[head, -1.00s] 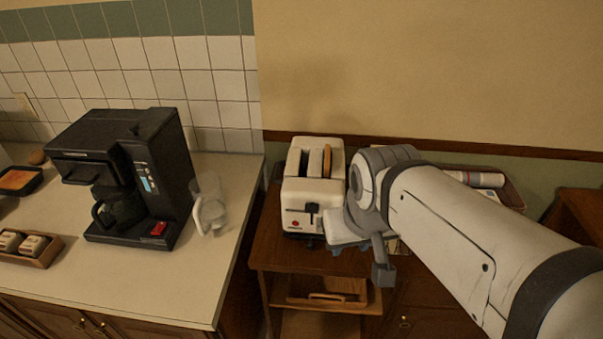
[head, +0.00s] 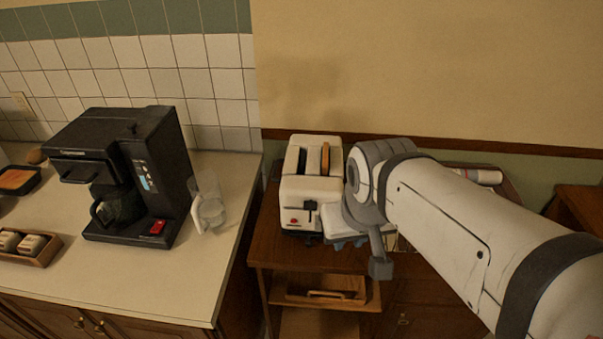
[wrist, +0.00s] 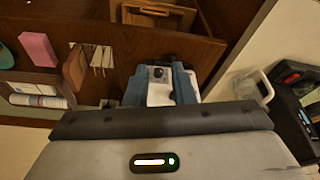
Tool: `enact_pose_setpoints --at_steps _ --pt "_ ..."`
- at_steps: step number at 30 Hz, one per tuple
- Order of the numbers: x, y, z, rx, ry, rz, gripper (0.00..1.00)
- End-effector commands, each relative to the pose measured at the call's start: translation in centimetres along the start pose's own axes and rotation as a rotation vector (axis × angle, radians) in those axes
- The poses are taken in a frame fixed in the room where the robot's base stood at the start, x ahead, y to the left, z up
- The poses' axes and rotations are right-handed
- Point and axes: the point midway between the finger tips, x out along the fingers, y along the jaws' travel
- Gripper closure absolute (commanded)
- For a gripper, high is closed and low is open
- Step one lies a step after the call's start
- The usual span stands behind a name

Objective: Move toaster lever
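The white toaster (head: 304,190) stands on a wooden cabinet, with a brown slice of bread in one of its two slots. Its dark lever (head: 310,208) is on the front face, near a red spot. My gripper (head: 347,242) is just right of and in front of the toaster's front; my arm hides the toaster's right side. In the wrist view, two blue fingers (wrist: 161,74) stand apart with the white toaster (wrist: 159,94) and a dark knob showing between them. I cannot tell whether either finger touches the lever.
Left of the cabinet, the pale counter (head: 120,279) holds a black coffee maker (head: 130,178) and a clear pitcher (head: 208,203). A wooden tray (head: 325,289) sits below the toaster. The wrist view shows a pink block (wrist: 38,49) and a rolled item (wrist: 38,101).

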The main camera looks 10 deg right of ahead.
Motion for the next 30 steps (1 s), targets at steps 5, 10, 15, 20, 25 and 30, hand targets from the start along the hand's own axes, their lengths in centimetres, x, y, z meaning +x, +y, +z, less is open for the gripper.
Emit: enact_pose_setpoints --at_steps 5,10,15,20,25,30 --pt "0.2 -0.4 -2.9 0.036 -0.035 0.001 0.92" --pt "1.1 -1.0 -7.4 0.102 -0.088 0.009 1.00" --pt "2.8 -1.8 -11.8 0.169 -0.139 0.024 1.00" --pt "4.3 -2.6 -14.8 0.219 -0.174 0.037 1.00" --pt "5.3 -3.0 -16.5 0.249 -0.194 0.047 1.00" --pt "5.6 -3.2 -16.9 0.257 -0.198 0.050 1.00"
